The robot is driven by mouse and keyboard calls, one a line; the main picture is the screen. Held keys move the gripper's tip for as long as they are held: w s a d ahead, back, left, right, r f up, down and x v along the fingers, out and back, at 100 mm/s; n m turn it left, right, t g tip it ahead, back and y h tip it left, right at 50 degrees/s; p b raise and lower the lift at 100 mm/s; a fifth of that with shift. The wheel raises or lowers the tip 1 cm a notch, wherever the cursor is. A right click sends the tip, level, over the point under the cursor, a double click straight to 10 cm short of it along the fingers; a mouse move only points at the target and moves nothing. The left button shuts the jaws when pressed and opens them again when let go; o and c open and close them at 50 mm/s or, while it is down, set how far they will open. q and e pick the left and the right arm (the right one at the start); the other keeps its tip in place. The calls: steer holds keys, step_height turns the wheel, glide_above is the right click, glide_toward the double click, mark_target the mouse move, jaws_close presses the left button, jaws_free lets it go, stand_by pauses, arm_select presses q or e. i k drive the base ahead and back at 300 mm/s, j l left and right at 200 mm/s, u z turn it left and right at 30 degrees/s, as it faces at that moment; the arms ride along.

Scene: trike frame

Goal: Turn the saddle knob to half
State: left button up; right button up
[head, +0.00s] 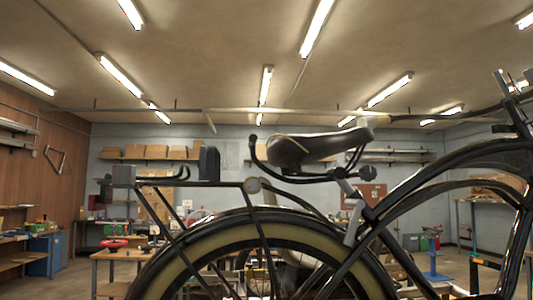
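The trike's dark saddle (302,148) is in the upper middle of the head view, above the rear wheel. Under it is dark curved metalwork, and a pale grey seat clamp or post (350,212) slopes down to the frame. A small round pale disc with a dark rim (253,185) sits at the front end of the rear rack, below the saddle's back. I cannot tell whether this disc is the saddle knob, and no setting can be read on it. Neither of my grippers shows in this view.
The rear rack (215,184) carries an upright dark block (209,164) and a grey box (124,176) at its left end. The large rear wheel (262,232) and the black frame tubes (440,165) fill the lower middle and right. Workbenches (118,254) stand behind.

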mark_target(368, 172)
steer(key=k+l+z, duration=0.1)
steer(key=z, duration=0.25)
steer(key=k+l+z, duration=0.1)
steer(key=z, duration=0.2)
